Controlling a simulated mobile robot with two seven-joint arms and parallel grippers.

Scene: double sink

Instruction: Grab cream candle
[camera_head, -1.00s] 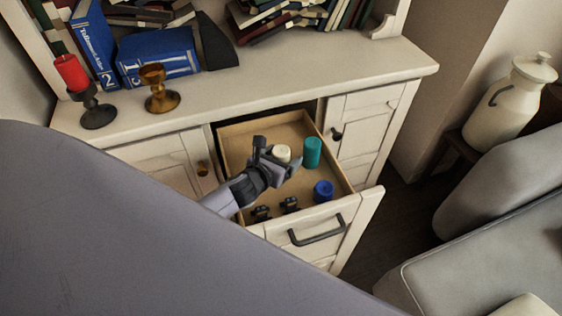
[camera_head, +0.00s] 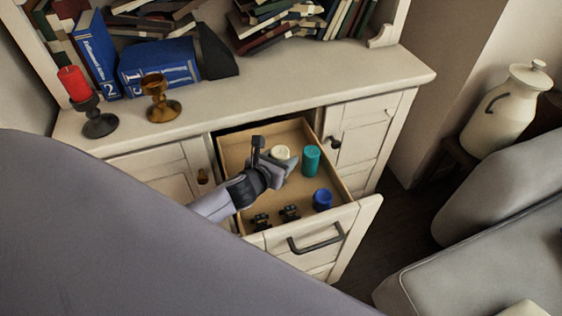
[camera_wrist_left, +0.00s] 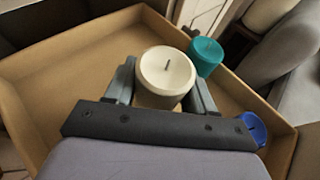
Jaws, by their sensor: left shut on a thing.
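The cream candle (camera_wrist_left: 165,72) is a short round candle with a dark wick. It stands between the fingers of my left gripper (camera_wrist_left: 160,88) in the left wrist view, with a finger on each side. In the head view the candle (camera_head: 281,153) shows inside the open drawer (camera_head: 238,150), just beyond my left gripper (camera_head: 272,158). My left gripper is shut on it. The candle's lower part is partly hidden by the gripper, and I cannot tell whether it is clear of the drawer floor. My right gripper is not in view.
A teal candle (camera_head: 311,161) stands close to the right of the cream one. A blue candle (camera_head: 322,200) and small dark objects (camera_head: 289,213) are near the drawer front. The drawer walls surround my gripper. A red candle (camera_head: 74,84) and an amber goblet (camera_head: 157,97) stand on the cabinet top.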

